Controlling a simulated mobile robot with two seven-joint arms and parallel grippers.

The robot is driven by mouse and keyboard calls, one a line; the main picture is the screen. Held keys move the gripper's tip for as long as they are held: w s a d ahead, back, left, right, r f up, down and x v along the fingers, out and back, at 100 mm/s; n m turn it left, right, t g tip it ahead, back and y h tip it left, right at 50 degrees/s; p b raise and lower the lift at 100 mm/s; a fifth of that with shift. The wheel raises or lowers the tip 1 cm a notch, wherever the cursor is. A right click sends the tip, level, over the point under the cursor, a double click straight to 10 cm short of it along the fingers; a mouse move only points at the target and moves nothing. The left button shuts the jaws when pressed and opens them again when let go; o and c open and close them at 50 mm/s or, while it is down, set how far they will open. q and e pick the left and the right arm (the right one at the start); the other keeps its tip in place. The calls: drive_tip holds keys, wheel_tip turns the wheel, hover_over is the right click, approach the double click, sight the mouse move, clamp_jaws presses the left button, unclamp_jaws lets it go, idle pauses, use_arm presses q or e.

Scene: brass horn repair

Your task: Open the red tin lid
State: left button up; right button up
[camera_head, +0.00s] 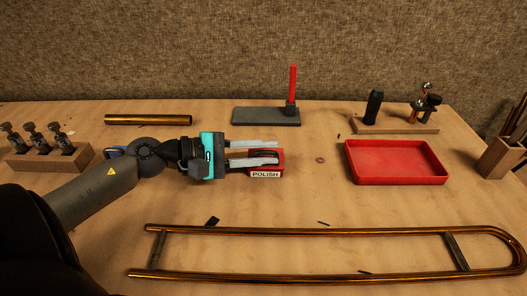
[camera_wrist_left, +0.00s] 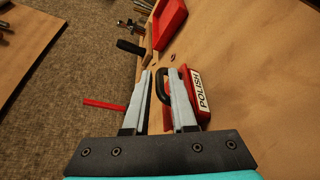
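The red tin (camera_head: 280,170) with a white POLISH label stands on the bench in the middle of the head view. It also shows in the left wrist view (camera_wrist_left: 205,114), with a black loop handle (camera_wrist_left: 160,88) on its side. My left gripper (camera_head: 277,150) is open, its two pale fingers pointing right at the tin. In the left wrist view the handle lies between the fingers (camera_wrist_left: 160,73), and one finger overlaps the tin. I see no clear grip on the handle. The fingers partly hide the tin's top, so I cannot tell how the lid sits. My right gripper is out of view.
A red tray (camera_head: 397,180) lies to the right and a brass slide (camera_head: 330,233) in front. A dark plate (camera_head: 255,117) with an upright red rod (camera_head: 293,86) stands behind. A brass tube (camera_head: 148,119) and a wooden valve block (camera_head: 50,158) are at left. Bench between tin and tray is mostly clear.

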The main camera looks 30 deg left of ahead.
use_arm(q)
clamp_jaws()
idle(1.4)
